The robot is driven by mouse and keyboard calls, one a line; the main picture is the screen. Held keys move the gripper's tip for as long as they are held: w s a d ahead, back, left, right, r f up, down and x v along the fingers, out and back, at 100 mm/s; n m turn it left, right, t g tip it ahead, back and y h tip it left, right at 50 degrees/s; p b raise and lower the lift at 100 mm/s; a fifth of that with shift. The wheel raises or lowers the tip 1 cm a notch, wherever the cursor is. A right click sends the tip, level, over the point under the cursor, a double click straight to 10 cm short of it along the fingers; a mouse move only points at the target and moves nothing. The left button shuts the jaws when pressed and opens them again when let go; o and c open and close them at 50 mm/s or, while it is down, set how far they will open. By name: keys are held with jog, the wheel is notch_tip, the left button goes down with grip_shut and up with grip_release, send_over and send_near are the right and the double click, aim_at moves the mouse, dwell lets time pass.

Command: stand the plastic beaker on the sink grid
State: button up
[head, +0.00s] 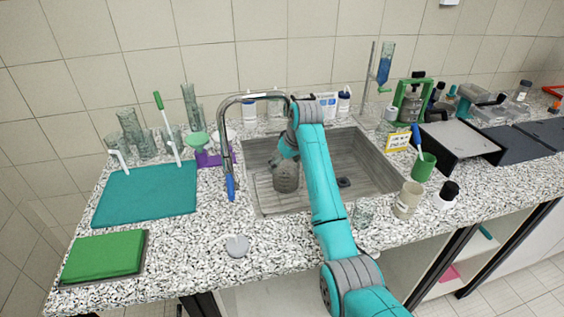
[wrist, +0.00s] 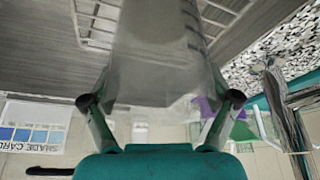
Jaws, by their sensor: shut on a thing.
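The plastic beaker, cloudy and translucent, fills the middle of the wrist view (wrist: 160,55) between my two fingers. In the head view the beaker (head: 286,178) shows as a greyish cup inside the left part of the sink. My gripper (head: 288,155) is above it, pointing down; in the wrist view my gripper (wrist: 162,100) is shut on the beaker's sides. The sink grid (head: 263,190) lies in the left part of the basin; its bars (wrist: 97,20) show beside the beaker. The beaker looks about upright over the grid. I cannot tell whether its base touches the bars.
The sink (head: 378,172) has steel walls around the beaker. A tap (head: 232,135) with a blue end arches at its left rim. A beige cup (head: 407,200), a green cup (head: 423,167) and a clear glass (head: 362,214) stand on the counter to the right and front.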

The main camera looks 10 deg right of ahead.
dwell(0.3)
jog(key=o, duration=1.2)
jog(key=shift+r, duration=0.1)
